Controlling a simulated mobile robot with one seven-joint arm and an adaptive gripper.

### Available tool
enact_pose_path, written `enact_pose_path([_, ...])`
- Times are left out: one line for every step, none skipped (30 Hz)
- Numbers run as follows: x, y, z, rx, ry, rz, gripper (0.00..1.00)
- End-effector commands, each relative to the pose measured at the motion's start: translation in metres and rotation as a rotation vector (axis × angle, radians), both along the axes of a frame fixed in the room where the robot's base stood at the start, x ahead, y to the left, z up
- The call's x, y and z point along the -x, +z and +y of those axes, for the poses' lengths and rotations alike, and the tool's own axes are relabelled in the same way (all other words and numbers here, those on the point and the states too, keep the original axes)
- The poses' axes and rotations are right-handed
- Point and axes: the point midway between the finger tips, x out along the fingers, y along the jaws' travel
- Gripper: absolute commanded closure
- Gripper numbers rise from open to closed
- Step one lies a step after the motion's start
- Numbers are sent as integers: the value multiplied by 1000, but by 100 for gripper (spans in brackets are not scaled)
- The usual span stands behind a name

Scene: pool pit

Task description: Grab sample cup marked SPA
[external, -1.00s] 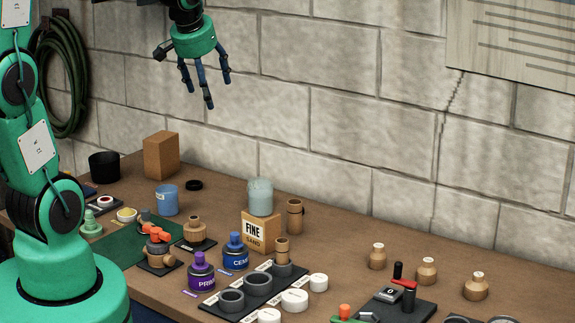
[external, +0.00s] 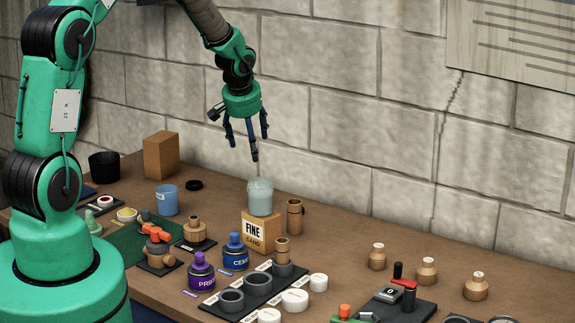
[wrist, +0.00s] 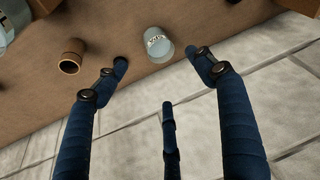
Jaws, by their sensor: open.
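A pale grey-blue translucent cup (external: 260,198) stands on a tan box marked FINE SAND (external: 256,234) in the external view. In the wrist view a pale labelled cup (wrist: 156,46) shows just beyond and between my fingers; its lettering is too small to read surely. Another translucent vessel (wrist: 5,25) is cut off at the left edge there. I cannot tell which cup bears SPA. My gripper (external: 248,148) has its three blue fingers spread and empty, pointing down above the cup on the box. Its fingers also frame the wrist view (wrist: 164,72).
A brown cylinder (external: 295,216) stands right of the sand box. A blue cup (external: 166,200), a cardboard box (external: 161,155) and a black pot (external: 104,166) are on the left. Purple (external: 201,271) and blue (external: 235,251) bottles stand in front. The stone wall rises close behind.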

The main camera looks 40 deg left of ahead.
Motion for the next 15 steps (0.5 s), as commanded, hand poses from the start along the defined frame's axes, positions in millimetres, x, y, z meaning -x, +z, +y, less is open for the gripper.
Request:
enact_pose_path([-4,-11,1,2,4,4,31])
enact_pose_path([-7,-17,2,4,6,4,31])
enact_pose_path([-10,-23,3,6,9,4,31])
enact_pose_path([-11,-26,4,6,10,4,31])
enact_pose_path([-13,-30,4,6,11,4,31])
enact_pose_path([-14,-34,4,7,13,5,31])
enact_pose_path([-14,-36,5,8,13,6,31])
enact_pose_path([-15,-38,5,8,14,5,31])
enact_pose_path([-15,-39,5,9,15,5,31])
enact_pose_path([-16,-40,5,9,15,5,31])
enact_pose_path([-16,-40,5,9,16,4,31])
enact_pose_path([-16,-40,5,9,16,4,31])
enact_pose_path([-16,-40,5,9,16,4,31])
enact_pose_path([-16,-40,5,9,16,4,31])
enact_pose_path([-16,-40,5,9,16,4,31])
